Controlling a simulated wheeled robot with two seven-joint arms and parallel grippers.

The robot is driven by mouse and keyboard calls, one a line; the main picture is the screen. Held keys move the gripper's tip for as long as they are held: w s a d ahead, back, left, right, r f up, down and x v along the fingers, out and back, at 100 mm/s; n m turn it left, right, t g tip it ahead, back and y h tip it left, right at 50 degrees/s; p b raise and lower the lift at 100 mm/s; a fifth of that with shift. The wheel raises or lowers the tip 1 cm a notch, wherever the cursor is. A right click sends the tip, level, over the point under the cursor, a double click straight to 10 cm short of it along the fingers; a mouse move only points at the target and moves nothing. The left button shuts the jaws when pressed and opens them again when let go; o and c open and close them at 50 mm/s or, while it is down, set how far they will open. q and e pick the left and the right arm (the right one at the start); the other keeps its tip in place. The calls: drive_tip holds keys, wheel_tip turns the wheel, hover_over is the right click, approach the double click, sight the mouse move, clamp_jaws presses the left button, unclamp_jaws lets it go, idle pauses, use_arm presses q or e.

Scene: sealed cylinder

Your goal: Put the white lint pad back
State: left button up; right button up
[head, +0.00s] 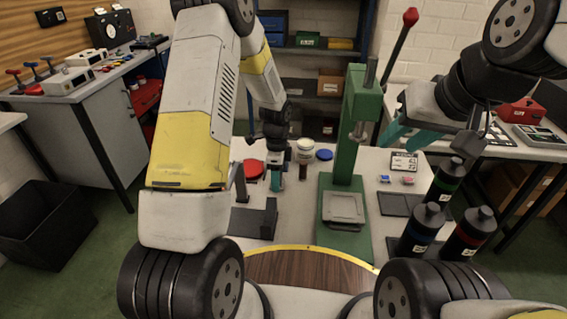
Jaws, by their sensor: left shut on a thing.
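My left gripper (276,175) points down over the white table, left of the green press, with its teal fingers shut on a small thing. The fingers hide that thing, so I cannot tell what it is. I cannot clearly pick out the white lint pad. A pale round pot (305,146) stands just right of the left gripper, above a brown bottle-like part.
A green press (347,150) with a red-knobbed lever stands mid-table. Several dark bottles (420,229) stand at the right front. Dark stands (262,219) are at the left front. A white card (404,162) and small coloured blocks lie right of the press.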

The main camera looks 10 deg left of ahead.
use_arm(q)
drive_tip(key=shift+f, duration=0.25)
drive_tip(key=o, duration=1.3)
drive_tip(key=shift+f, duration=0.1)
drive_tip(key=s+a+r+n+t, duration=0.1)
drive_tip(key=s+r+n, duration=0.35)
drive_tip(key=r, duration=0.95)
drive_tip(key=s+a+r+n+t, duration=0.1)
drive_tip(key=s+r+n+t, duration=0.3)
drive_tip(key=r, duration=1)
drive_tip(key=shift+s+a+r+n+t+h, duration=0.1)
drive_tip(key=shift+s+r+n+t+h, duration=0.2)
drive_tip(key=shift+s+r+n, duration=1.65)
drive_tip(key=shift+s+a+r+n+t+h, duration=0.1)
drive_tip(key=shift+s+n+h, duration=0.65)
drive_tip(key=shift+s, duration=2.45)
drive_tip(key=shift+s+a+r+n+t+h, duration=0.15)
drive_tip(key=shift+s+r+n, duration=0.9)
drive_tip(key=shift+s+n, duration=1.15)
drive_tip(key=shift+s+m, duration=0.4)
drive_tip(key=shift+m, duration=0.05)
